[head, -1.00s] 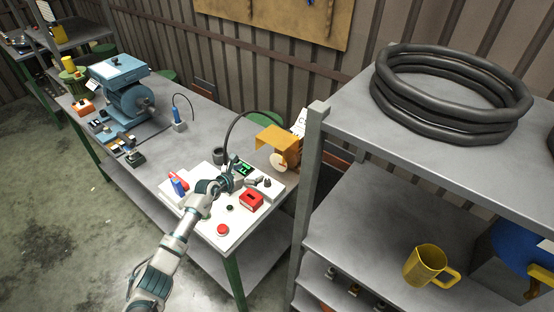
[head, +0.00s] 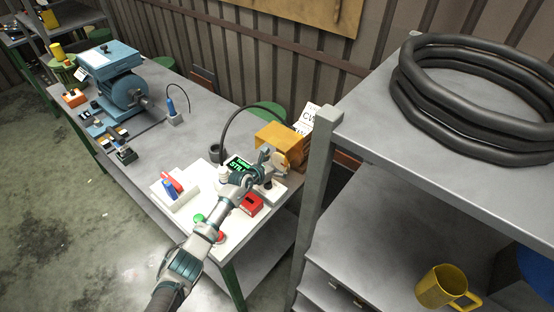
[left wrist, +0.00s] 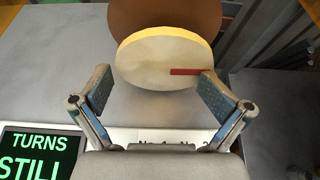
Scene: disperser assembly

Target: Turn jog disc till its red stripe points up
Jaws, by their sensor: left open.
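The jog disc shows in the left wrist view as a pale round face (left wrist: 150,58) with a yellow rim. Its red stripe (left wrist: 186,72) runs from near the middle toward the right, roughly level. My left gripper (left wrist: 155,77) is open, one finger on each side of the disc's lower part. The right fingertip overlaps the disc's edge near the stripe's outer end; I cannot tell whether it touches. In the head view my left gripper (head: 268,158) is at the disc, in front of the orange housing (head: 282,141), and hides much of it. My right gripper is not in view.
A green-lit display (left wrist: 38,155) reads "TURNS STILL". A white panel carries a red box (head: 251,204) and a green button (head: 199,218). A black cable arches behind. A grey shelf (head: 372,107) with coiled hose (head: 470,105) stands close at right.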

